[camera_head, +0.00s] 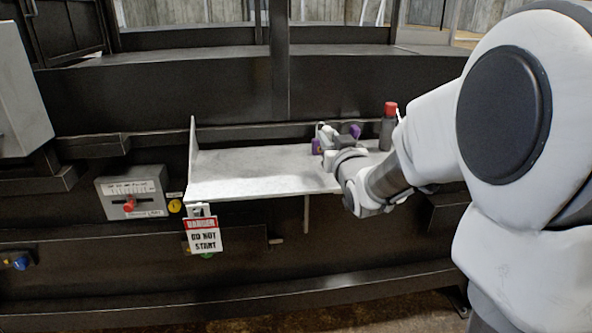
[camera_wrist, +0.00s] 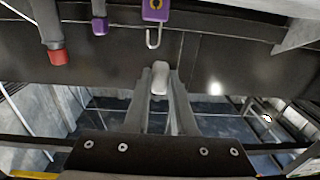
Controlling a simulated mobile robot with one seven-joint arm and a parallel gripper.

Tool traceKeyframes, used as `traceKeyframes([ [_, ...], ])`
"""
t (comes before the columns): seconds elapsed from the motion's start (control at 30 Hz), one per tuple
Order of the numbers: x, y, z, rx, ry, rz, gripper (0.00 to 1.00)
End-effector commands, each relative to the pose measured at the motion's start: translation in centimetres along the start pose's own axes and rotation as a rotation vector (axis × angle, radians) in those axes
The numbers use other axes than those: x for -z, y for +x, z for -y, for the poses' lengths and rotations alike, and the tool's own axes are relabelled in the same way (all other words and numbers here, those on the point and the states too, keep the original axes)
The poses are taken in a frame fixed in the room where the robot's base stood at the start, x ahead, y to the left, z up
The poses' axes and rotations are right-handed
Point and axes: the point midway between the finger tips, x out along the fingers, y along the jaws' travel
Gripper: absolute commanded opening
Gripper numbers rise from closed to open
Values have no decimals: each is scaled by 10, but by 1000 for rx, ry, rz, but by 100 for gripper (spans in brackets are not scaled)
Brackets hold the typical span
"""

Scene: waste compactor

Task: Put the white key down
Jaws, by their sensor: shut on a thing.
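The white key (camera_wrist: 160,78) shows as a small pale piece between the fingertips of my gripper (camera_wrist: 158,86) in the wrist view. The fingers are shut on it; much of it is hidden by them. In the head view my gripper (camera_head: 333,140) is over the right half of the light grey shelf (camera_head: 250,170). I cannot tell whether the key touches the shelf.
A purple padlock (camera_wrist: 155,10) with a metal shackle is close to the fingertips. A purple-ended grey item (camera_wrist: 99,24) and a red-capped dark bottle (camera_head: 388,125) are nearby. The shelf's left half is clear. A "DO NOT START" tag (camera_head: 203,236) hangs at its front left.

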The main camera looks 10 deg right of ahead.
Motion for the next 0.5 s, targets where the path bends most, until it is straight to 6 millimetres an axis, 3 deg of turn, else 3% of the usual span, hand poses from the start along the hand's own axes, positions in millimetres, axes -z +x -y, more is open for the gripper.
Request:
traceKeyframes([
  [0.1,-20,9,29,6,2,3,0],
  [0.23,-33,16,51,3,1,2,0],
  [0.5,-47,21,65,-1,0,1,0],
])
